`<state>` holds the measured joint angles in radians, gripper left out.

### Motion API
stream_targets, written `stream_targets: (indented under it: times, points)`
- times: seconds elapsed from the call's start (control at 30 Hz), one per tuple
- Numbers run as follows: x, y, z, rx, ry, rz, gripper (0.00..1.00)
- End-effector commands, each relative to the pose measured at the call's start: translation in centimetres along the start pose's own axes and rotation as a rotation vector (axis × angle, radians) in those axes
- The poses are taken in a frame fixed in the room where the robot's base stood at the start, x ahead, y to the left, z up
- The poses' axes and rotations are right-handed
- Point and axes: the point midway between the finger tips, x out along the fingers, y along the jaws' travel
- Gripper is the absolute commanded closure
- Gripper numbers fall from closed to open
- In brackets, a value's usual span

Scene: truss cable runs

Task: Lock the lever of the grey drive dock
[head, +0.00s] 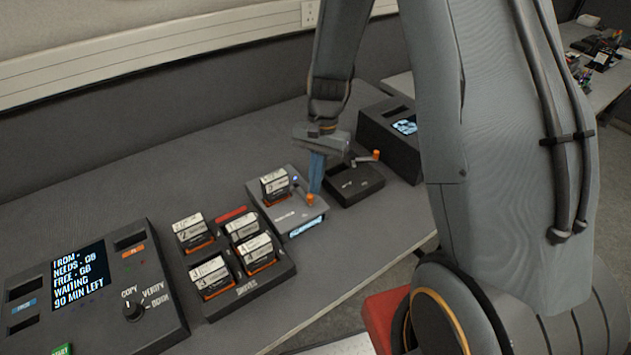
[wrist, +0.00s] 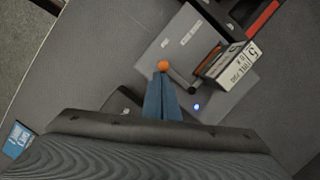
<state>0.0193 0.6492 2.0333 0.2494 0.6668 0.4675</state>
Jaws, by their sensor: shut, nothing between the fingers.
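The grey drive dock (head: 286,222) stands on the desk with a labelled drive (head: 274,184) upright in its slot and a small blue light lit. It also shows in the wrist view (wrist: 168,45), with the drive (wrist: 232,65) at its right. Its lever (wrist: 178,78) is a dark arm with an orange knob (wrist: 163,66), which also shows in the head view (head: 311,199). The lever's other end lies beside the drive. My gripper (head: 314,192) is shut and empty, its blue fingers pointing down at the knob. In the wrist view the fingertips (wrist: 162,76) are right at the knob; contact is unclear.
A black dock (head: 352,190) with its own orange-knobbed lever (head: 366,157) stands close right. A dark box with a screen (head: 390,137) is behind it. A rack of several drives (head: 252,283) and a copy console (head: 95,290) are left. Bare desk lies behind the docks.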

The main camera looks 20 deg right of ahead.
Motion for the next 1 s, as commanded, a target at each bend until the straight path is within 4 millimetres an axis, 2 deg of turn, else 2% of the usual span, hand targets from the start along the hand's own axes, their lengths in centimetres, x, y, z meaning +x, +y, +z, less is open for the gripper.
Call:
stream_targets:
  times: [0.17,0.3,0.7,0.83,1.0]
  points:
    - [-0.3,0.4,-1.4,0.001,0.000,-0.001,1.00]
    - [-0.8,0.8,-3.4,-0.001,0.001,0.000,1.00]
    - [-8.2,0.7,-3.2,-0.004,0.006,-0.003,1.00]
    - [-9.8,0.8,-3.1,-0.004,0.004,-0.002,1.00]
    - [-10.7,0.9,-3.1,-0.004,0.002,0.000,1.00]
